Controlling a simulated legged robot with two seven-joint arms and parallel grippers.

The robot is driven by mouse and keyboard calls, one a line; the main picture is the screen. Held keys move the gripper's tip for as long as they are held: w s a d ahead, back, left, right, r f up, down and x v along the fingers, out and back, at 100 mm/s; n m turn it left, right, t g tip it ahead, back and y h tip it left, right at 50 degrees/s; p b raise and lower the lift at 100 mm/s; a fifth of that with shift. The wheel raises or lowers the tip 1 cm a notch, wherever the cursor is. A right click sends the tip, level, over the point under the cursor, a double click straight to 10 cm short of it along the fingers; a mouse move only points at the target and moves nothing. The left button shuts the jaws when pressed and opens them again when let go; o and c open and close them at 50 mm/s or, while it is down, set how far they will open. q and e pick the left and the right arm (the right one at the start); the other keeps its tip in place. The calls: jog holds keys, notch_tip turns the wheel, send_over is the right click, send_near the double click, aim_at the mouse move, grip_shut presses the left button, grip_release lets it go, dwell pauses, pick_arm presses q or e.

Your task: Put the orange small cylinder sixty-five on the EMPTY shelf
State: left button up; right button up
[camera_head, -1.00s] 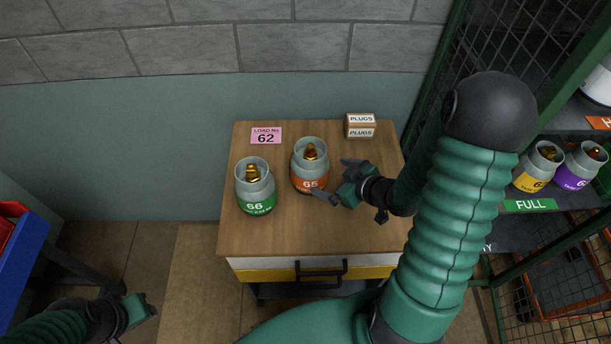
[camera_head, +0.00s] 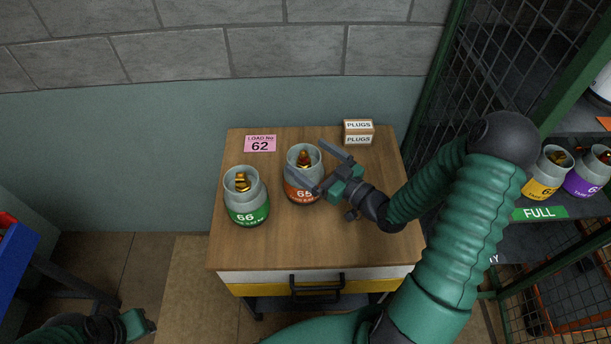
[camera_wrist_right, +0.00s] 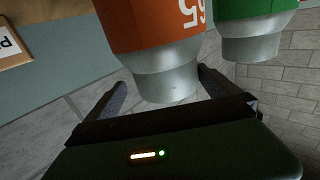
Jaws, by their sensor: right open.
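The orange small cylinder 65 (camera_head: 303,190) stands upright on the wooden cabinet top, a grey collar above its orange band. In the right wrist view it appears inverted (camera_wrist_right: 155,30). My right gripper (camera_head: 304,158) is open, its fingers either side of the cylinder's upper part. In the wrist view the grey collar (camera_wrist_right: 165,80) lies between the fingers, with no clear contact. My left gripper (camera_head: 138,322) is low at the left, its jaw state unclear. The rack's shelf marked FULL (camera_head: 540,213) shows at right; below it a sign is mostly cut off, so no EMPTY label is readable.
The green cylinder 66 (camera_head: 246,200) stands close left of 65. A PLUGS box (camera_head: 358,132) and pink LOAD No 62 card (camera_head: 260,143) are behind. Yellow (camera_head: 541,188) and purple (camera_head: 588,182) cylinders stand on the FULL shelf. The green rack frame (camera_head: 440,75) borders the cabinet's right.

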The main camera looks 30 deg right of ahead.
aim_at(296, 152)
jog(key=x, duration=0.4)
jog(key=shift+w+a, duration=0.1)
jog(key=shift+a, duration=0.25)
jog(key=shift+w+a, duration=0.2)
jog(key=shift+a, duration=0.35)
jog(key=shift+s+r, duration=0.1)
jog(key=shift+r, duration=0.05)
jog(key=shift+c, duration=1.4)
jog(key=shift+d, duration=0.55)
jog(key=c, duration=0.7)
jog(key=shift+a, duration=0.3)
jog(key=c, duration=1)
jog(key=shift+d, duration=0.1)
jog(key=shift+c, duration=0.8)
